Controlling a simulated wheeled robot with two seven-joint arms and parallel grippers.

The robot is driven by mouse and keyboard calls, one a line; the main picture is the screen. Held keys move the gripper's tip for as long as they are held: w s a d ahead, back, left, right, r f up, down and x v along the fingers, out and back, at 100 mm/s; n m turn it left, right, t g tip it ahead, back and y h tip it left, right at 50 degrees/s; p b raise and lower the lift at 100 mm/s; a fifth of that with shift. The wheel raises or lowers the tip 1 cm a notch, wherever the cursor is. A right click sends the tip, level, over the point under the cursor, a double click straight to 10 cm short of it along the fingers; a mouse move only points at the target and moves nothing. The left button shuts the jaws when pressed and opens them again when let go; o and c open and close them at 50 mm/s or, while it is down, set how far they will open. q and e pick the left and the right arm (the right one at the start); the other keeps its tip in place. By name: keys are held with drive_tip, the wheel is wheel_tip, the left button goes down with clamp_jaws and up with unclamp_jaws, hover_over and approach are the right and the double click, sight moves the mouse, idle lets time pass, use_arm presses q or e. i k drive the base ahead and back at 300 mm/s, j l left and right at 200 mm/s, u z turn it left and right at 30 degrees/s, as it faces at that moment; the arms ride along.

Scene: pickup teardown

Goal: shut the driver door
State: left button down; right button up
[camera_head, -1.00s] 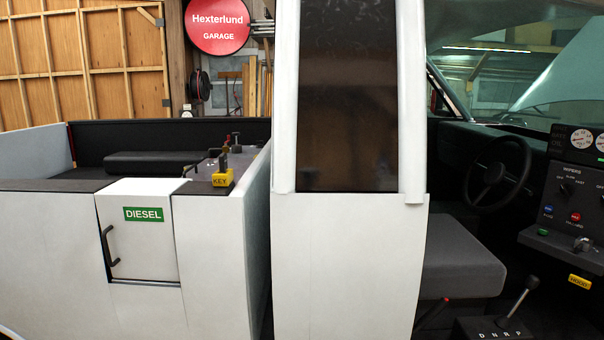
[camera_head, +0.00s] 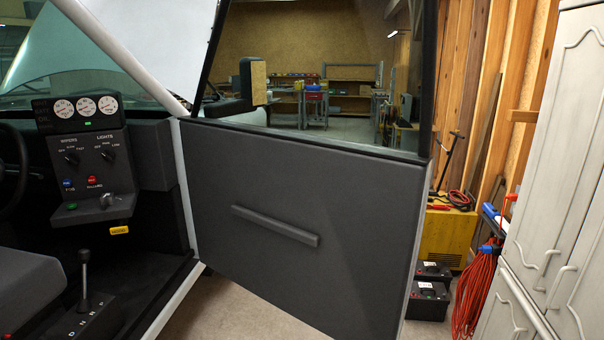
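The driver door (camera_head: 300,190) stands wide open in the middle of the head view. Its dark grey inner panel faces me. A long grey pull bar (camera_head: 276,226) slopes across the panel. The door window (camera_head: 330,75) above is clear, with a mirror (camera_head: 253,82) seen through it. The door's left edge meets the white door frame (camera_head: 184,185) of the cab. Neither of my grippers shows in the view.
The cab with dashboard panel (camera_head: 88,155), gear lever (camera_head: 84,280) and grey seat (camera_head: 28,285) is at left. At right stand a pale cabinet (camera_head: 560,160), black batteries (camera_head: 428,298), a yellow box (camera_head: 448,235) and a coiled red cable (camera_head: 472,300). Bare floor (camera_head: 240,310) shows below the door.

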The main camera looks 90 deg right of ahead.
sight(307, 137)
drive_tip(key=z, duration=2.6)
